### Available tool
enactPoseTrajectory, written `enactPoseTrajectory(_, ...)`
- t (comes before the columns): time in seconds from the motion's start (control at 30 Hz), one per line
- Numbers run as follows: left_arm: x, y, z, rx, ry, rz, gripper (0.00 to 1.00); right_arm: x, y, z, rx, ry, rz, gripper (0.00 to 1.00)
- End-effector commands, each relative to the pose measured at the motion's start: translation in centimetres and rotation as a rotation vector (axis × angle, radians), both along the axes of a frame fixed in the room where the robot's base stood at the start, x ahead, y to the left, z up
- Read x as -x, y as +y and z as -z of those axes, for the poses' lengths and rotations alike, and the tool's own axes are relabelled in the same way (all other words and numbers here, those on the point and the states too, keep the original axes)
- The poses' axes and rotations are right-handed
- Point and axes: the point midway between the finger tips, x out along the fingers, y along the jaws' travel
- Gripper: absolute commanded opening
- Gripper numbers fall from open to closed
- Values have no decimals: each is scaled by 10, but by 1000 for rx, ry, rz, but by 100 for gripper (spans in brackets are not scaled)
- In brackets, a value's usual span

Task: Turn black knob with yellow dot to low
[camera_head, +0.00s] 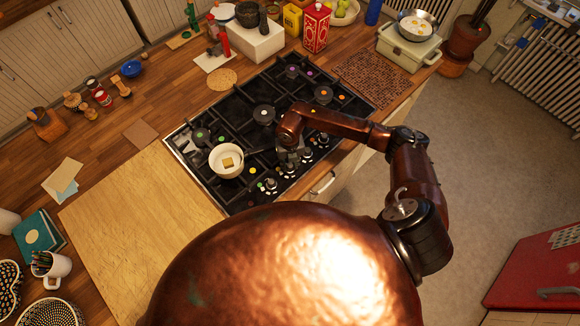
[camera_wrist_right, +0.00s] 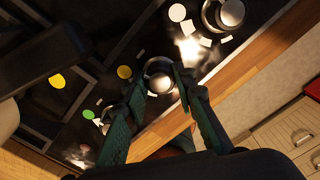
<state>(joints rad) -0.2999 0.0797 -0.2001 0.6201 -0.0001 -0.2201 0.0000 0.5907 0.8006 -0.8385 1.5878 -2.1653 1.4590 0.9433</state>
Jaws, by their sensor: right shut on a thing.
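In the right wrist view, a black knob with a silvery face (camera_wrist_right: 160,75) stands on the black stove panel. A yellow dot (camera_wrist_right: 124,72) is printed beside it. My right gripper (camera_wrist_right: 158,82) has one finger on each side of this knob and is shut on it. The knob's pointer and exact setting cannot be made out. In the head view, the right gripper (camera_head: 289,157) is at the stove's front knob row, and my wrist hides part of it. My left gripper is not in view.
The black gas stove (camera_head: 217,130) carries a white pot (camera_head: 224,172) holding a yellowish block. Another knob (camera_wrist_right: 230,13) is close by in the wrist view. A wooden board (camera_head: 130,220) lies left of the stove.

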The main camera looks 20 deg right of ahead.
Motion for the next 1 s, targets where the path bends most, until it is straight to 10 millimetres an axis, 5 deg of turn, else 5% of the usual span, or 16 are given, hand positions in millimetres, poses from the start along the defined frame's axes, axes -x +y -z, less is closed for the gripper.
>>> enactPoseTrajectory(1.0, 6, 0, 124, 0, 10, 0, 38, -1, -1, 5, 2, -2, -967, 1)
